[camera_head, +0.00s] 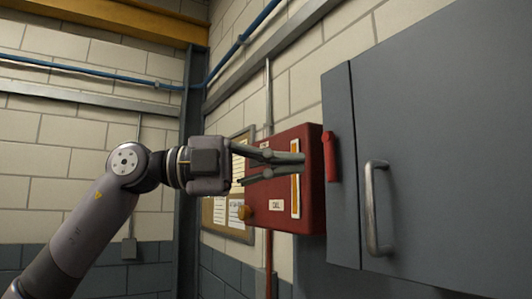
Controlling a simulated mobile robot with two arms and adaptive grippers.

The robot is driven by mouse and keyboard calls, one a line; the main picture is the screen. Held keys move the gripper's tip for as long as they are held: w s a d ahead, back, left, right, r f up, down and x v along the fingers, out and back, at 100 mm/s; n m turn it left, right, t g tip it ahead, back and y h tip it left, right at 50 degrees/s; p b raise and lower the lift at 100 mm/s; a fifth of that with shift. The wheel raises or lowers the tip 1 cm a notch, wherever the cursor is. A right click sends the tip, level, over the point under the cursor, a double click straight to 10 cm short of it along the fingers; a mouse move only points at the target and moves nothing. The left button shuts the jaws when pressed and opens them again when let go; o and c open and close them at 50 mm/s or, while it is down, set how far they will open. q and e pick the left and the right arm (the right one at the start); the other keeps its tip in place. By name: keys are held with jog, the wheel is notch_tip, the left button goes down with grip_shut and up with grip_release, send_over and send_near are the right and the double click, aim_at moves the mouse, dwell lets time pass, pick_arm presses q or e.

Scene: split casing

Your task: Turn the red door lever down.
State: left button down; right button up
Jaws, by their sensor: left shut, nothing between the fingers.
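The red door lever (332,158) is on the left part of the grey cabinet (445,130), near its left edge. Its long side runs vertically in the picture. My left gripper (298,165) comes in from the left, with its fingers pointing right toward the lever. It is shut and empty. Its fingertips appear in front of the red wall box, a little left of the lever, and a gap shows between them and the lever. My right gripper is out of view.
A metal pull handle (373,208) stands out from the cabinet, right of the lever. A notice board (219,213) hangs behind my left gripper.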

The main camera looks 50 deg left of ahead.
aim_at(330, 157)
pick_arm(q)
jog(key=w+a+p, duration=0.1)
jog(key=w+p, duration=0.2)
jog(key=w, duration=0.4)
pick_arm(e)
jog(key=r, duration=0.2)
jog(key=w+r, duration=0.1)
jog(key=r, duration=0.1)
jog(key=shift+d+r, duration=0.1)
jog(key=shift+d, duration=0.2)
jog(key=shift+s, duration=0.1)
